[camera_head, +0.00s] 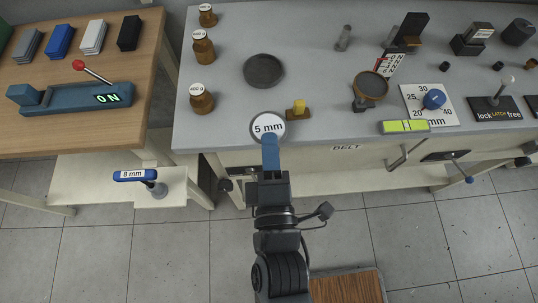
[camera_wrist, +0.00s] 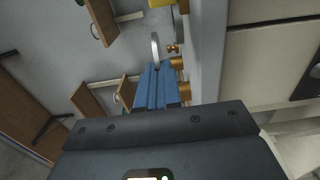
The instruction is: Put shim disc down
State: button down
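The shim disc (camera_head: 268,124) is a round pale disc with a dark rim, marked "5 mm". My gripper (camera_head: 270,141) has its blue fingers shut on the disc's near edge, at the front edge of the grey table. In the wrist view the disc (camera_wrist: 155,48) shows nearly edge-on as a thin light strip beyond the closed blue fingers (camera_wrist: 158,75). I cannot tell whether the disc touches the table. A dark round tray (camera_head: 263,70) lies on the grey table, behind the disc.
A yellow block on a wooden base (camera_head: 299,109) stands just right of the disc. Brown weight bottles (camera_head: 201,98) line the left edge. A round-topped stand (camera_head: 370,88) and a yellow-green level (camera_head: 405,127) are further right. A wooden table (camera_head: 75,125) with a lever switch (camera_head: 75,97) is left.

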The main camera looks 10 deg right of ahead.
notch_tip(320, 180, down, 4)
jog(key=b, duration=0.4)
jog(key=shift+w, duration=0.15)
jog(key=shift+f, duration=0.15)
jog(key=c, duration=1.8)
grip_release()
jog(key=o, duration=0.5)
